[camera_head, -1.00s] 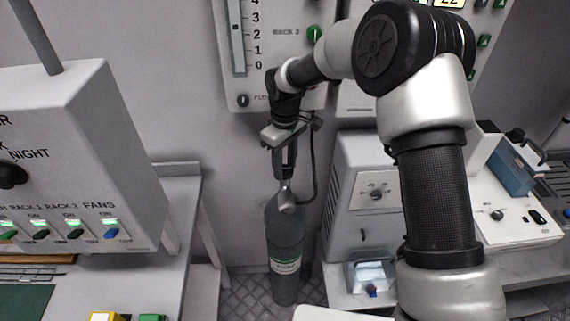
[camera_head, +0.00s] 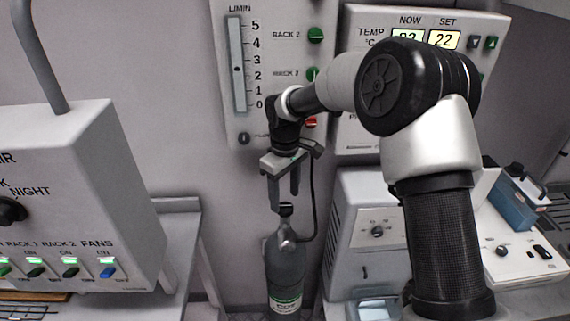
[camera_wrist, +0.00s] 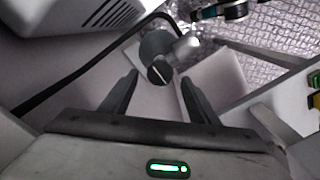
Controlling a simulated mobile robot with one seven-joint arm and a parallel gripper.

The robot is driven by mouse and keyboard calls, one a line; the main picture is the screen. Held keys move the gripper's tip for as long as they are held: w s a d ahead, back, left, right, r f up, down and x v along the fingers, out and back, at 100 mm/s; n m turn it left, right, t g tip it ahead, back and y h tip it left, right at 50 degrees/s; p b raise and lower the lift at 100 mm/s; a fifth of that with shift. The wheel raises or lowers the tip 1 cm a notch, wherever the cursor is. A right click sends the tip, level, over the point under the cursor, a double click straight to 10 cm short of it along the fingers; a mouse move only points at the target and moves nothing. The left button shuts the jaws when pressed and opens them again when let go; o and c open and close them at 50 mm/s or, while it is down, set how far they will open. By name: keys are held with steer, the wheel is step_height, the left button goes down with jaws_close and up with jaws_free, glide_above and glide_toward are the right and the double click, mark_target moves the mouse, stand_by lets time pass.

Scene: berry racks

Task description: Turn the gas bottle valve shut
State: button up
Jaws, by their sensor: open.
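The grey gas bottle (camera_head: 285,268) stands upright against the back wall, with a green-and-white label low on its body. Its black valve knob (camera_head: 286,209) sits on top, above a silver fitting with a round part. In the wrist view the knob (camera_wrist: 160,70) shows a pale line across its face and lies between and beyond the fingertips. My gripper (camera_head: 283,197) points down over the bottle, open, with nothing held. In the wrist view its two fingers (camera_wrist: 158,82) stand apart on either side of the knob. Whether they overlap the knob in height is unclear.
A dark hose (camera_head: 311,205) runs down beside the gripper to the fitting. A wall panel with a flow scale (camera_head: 237,65) is behind the arm. A white cabinet (camera_head: 365,195) stands close on the right; a bench (camera_head: 178,204) and control box (camera_head: 85,190) are left.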

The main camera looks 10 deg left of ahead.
mark_target(286, 207)
step_height(286, 207, up, 14)
steer(key=shift+r, duration=0.2)
steer(key=s+d+r+m+t+p, duration=0.1)
steer(key=s+d+r+m+t, duration=0.15)
steer(key=s+d+r, duration=0.45)
steer(key=s+d+r+m+t+p, duration=0.1)
steer(key=s+d+r+m, duration=0.3)
steer(key=d, duration=0.5)
steer(key=s+d+m+t, duration=0.1)
steer(key=s+d+m, duration=0.1)
steer(key=s+d, duration=0.3)
steer(key=s+d+m+t+p, duration=0.1)
steer(key=s+d+m, duration=0.2)
steer(key=s, duration=0.7)
steer(key=shift+d+f, duration=0.25)
steer(key=shift+d, duration=0.6)
